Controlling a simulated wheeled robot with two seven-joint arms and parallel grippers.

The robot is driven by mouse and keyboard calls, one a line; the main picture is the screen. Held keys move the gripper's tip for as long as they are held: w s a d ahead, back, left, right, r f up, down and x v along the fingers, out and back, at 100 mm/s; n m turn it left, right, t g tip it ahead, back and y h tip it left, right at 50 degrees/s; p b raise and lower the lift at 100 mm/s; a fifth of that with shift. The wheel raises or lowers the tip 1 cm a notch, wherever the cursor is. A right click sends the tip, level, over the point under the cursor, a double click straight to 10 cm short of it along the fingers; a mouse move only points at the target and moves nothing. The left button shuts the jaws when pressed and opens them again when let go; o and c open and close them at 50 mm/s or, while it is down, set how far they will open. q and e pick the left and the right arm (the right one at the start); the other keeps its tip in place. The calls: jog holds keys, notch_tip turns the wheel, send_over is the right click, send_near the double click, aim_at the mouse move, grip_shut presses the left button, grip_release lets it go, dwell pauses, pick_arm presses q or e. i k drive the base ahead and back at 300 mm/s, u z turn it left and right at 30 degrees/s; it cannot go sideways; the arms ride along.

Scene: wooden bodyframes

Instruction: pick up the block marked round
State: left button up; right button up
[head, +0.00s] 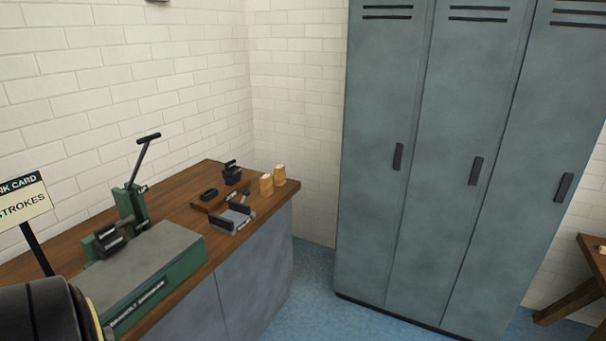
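Two small pale wooden blocks stand side by side near the far right corner of the wooden bench top. The left block (266,185) is slightly nearer, and the right block (280,175) is by the bench's right edge. Any marks on them are too small to read, so I cannot tell which one is marked round, or whether either is. Neither of my grippers is in view.
The bench (187,185) also holds a green lever press (150,275), a grey-and-black fixture (232,219) and small black items (209,194). A sign (22,200) stands at left. Grey lockers (455,150) stand right of the bench. Blue floor (305,290) lies between them.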

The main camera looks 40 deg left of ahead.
aim_at(266, 183)
jog(key=u, duration=0.45)
jog(key=i, duration=1.8)
jog(key=u, duration=2.15)
jog(key=i, duration=0.95)
jog(key=u, duration=0.8)
